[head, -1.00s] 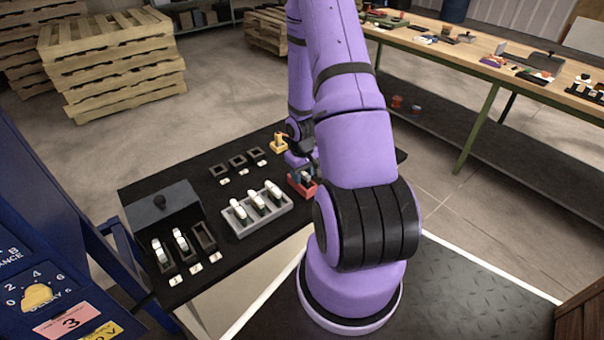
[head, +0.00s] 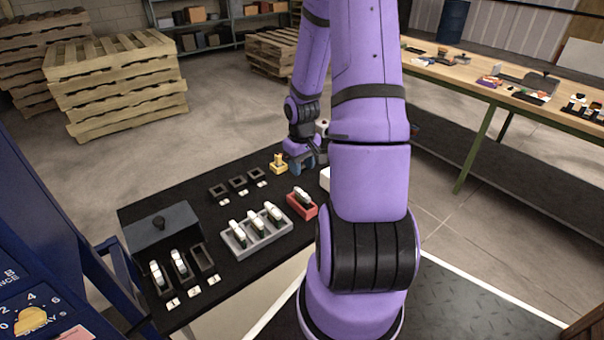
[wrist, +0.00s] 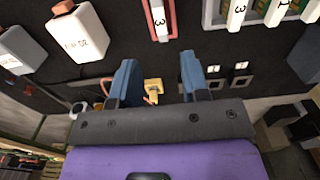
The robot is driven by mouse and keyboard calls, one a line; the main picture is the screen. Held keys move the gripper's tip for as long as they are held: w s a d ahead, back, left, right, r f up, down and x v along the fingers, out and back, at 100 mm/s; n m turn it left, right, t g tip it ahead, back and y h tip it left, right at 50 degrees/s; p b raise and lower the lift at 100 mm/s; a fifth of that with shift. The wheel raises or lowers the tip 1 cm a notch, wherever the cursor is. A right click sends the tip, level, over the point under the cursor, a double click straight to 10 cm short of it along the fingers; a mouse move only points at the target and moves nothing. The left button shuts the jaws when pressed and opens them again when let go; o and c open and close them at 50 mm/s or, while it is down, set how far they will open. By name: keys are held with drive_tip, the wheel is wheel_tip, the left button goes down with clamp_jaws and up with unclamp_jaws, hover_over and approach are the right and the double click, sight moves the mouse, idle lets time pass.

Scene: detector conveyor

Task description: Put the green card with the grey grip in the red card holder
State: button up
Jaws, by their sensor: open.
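The red card holder (head: 301,210) stands on the black table top, right of the grey rack. A card with a pale grip (head: 303,195) stands upright in it; its body colour is hard to see. My gripper (head: 308,163) is open and empty, behind and above the holder, apart from the card. In the wrist view its two blue fingers (wrist: 158,72) are spread wide.
The grey rack (head: 236,249) holds several cards with pale grips. A yellow item (head: 279,163) stands close to my gripper; small black frames (head: 238,182) are left of it. A dark box (head: 160,230) sits at far left.

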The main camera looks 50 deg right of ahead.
drive_tip(key=w+a+r+n+t+h, duration=0.1)
drive_tip(key=a+r, duration=0.6)
drive_tip(key=r, duration=0.4)
drive_tip(key=a+r+t+h, duration=0.1)
drive_tip(key=a+r, duration=0.5)
drive_tip(key=r, duration=0.4)
drive_tip(key=s+a+r+n+t+y, duration=0.1)
drive_tip(key=s+a+r+t+y, duration=0.1)
drive_tip(key=s+a+r, duration=1)
drive_tip(key=shift+s+a+r+n+t, duration=0.35)
drive_tip(key=shift+a+t, duration=0.25)
drive_tip(key=shift+a, duration=0.25)
drive_tip(key=shift+f, duration=0.1)
idle(3.8)
